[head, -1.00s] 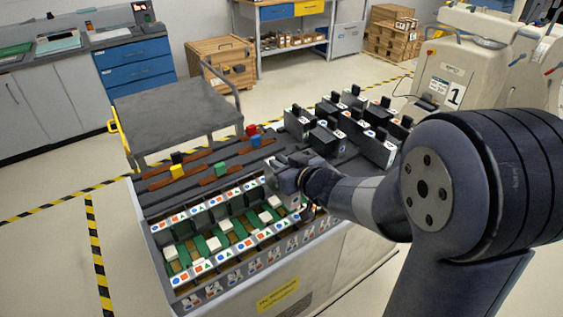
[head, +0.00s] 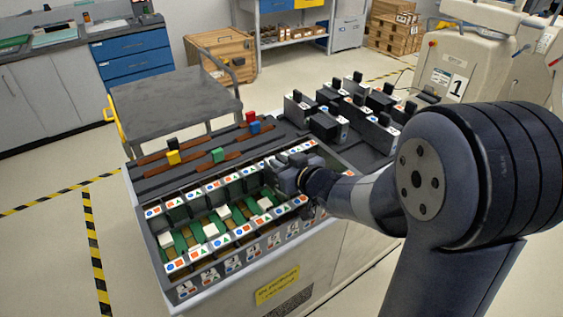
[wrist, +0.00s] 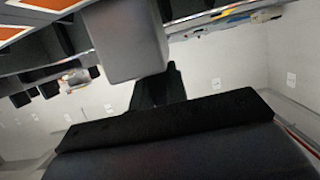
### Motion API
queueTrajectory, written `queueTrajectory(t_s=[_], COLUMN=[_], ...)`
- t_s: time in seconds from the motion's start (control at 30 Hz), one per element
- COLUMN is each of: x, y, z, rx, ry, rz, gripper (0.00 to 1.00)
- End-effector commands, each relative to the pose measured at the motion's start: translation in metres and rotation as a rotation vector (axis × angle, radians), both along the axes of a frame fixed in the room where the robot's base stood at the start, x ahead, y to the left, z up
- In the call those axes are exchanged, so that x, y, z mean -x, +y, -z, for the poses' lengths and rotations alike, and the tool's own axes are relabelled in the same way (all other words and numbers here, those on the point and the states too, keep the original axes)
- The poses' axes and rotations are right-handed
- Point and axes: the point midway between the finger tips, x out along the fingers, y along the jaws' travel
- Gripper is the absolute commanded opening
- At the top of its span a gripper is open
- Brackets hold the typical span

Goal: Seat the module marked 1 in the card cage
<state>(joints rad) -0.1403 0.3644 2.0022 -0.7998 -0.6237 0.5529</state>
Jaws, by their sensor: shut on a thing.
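The card cage (head: 212,247) fills the front of the cart, with rows of symbol labels and a green board with pale blocks inside. My gripper (head: 292,178) is at the cage's right end, low over the back label row. It is shut on a module, which shows as a plain grey block (wrist: 125,42) in the wrist view. In the head view my gripper hides most of the module, so its mark and how deep it sits cannot be told. My gripper's dark body (wrist: 170,125) fills the lower wrist view.
Several dark modules with handles (head: 327,122) stand on the cart's back right. Coloured blocks, such as a green one (head: 218,155), lie on brown strips behind the cage. A flat grey trolley (head: 175,100) stands behind. A beige machine (head: 460,65) bears a sign "1".

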Motion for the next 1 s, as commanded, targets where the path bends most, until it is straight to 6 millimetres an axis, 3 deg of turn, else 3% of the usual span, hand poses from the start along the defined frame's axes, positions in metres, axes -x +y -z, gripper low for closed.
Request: queueTrajectory(t_s=[0.6, 0.63, 0.93, 1.0], x=[-0.0003, -0.0003, -0.0001, -0.0001], y=[0.0002, 0.0002, 0.0001, 0.0000], z=[0.0024, 0.0023, 0.0023, 0.0024], rx=[-0.001, -0.001, -0.001, -0.001], ry=[-0.002, -0.002, -0.001, -0.001], rz=[0.000, 0.000, 0.000, 0.000], gripper=[0.00, 0.15, 0.40, 0.40])
